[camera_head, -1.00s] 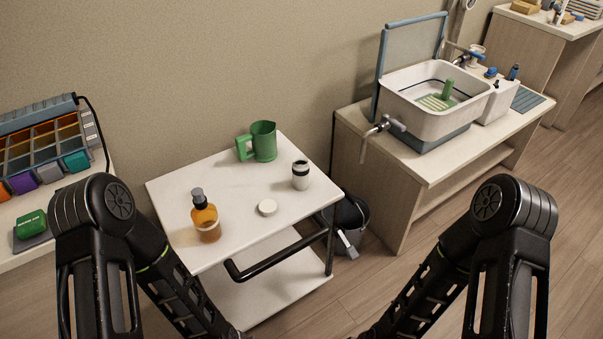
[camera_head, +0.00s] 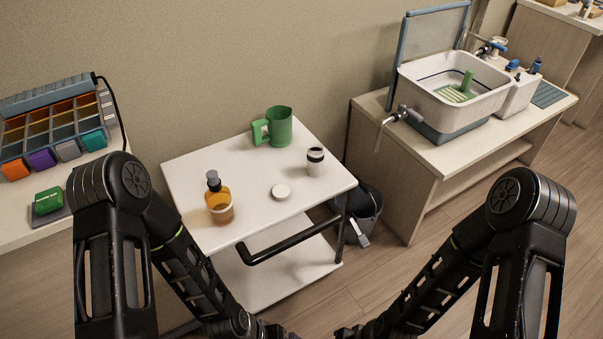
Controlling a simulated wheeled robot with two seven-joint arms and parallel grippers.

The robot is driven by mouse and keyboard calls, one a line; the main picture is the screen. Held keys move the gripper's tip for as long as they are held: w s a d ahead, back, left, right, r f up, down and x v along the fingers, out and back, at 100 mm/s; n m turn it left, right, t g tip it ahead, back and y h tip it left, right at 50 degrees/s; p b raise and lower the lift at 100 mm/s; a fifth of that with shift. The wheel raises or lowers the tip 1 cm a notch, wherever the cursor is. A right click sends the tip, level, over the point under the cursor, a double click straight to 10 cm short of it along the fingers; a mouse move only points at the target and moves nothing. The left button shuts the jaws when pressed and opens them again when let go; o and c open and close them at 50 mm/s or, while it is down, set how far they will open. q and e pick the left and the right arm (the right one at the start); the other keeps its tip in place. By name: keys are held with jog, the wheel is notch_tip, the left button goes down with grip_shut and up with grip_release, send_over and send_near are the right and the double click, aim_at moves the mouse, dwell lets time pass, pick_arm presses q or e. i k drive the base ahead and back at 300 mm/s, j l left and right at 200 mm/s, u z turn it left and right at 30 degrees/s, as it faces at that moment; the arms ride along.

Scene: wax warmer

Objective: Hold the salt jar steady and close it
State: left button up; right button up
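A small white jar with a dark band near its top (camera_head: 315,163), likely the salt jar, stands upright on the white cart top (camera_head: 245,165), near its right side. Its top looks open, but it is too small to be certain. A round white lid (camera_head: 281,192) lies flat on the cart to the left and in front of the jar, apart from it. My two arms come in from the lower left and lower right and reach down toward the bottom middle, in front of the cart. Their gripper fingers cannot be made out at the bottom edge. Neither arm touches the jar or lid.
An amber pump bottle (camera_head: 219,200) stands at the cart's front left. A green mug (camera_head: 279,127) stands at the back. A black handle bar (camera_head: 295,240) runs along the cart's front. A bin (camera_head: 365,205) stands right of the cart, beside a bench with a basin (camera_head: 450,105).

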aim_at(315, 153)
jog(key=i+l+u, duration=0.1)
jog(key=l, duration=0.3)
jog(key=i+l+u, duration=0.1)
jog(key=i+l, duration=0.15)
jog(key=l, duration=0.2)
jog(key=i+l+u, duration=0.1)
jog(key=l, duration=0.35)
jog(key=i+l, duration=0.15)
jog(key=l, duration=0.3)
jog(key=i+l+u, duration=0.15)
jog(key=l, duration=0.3)
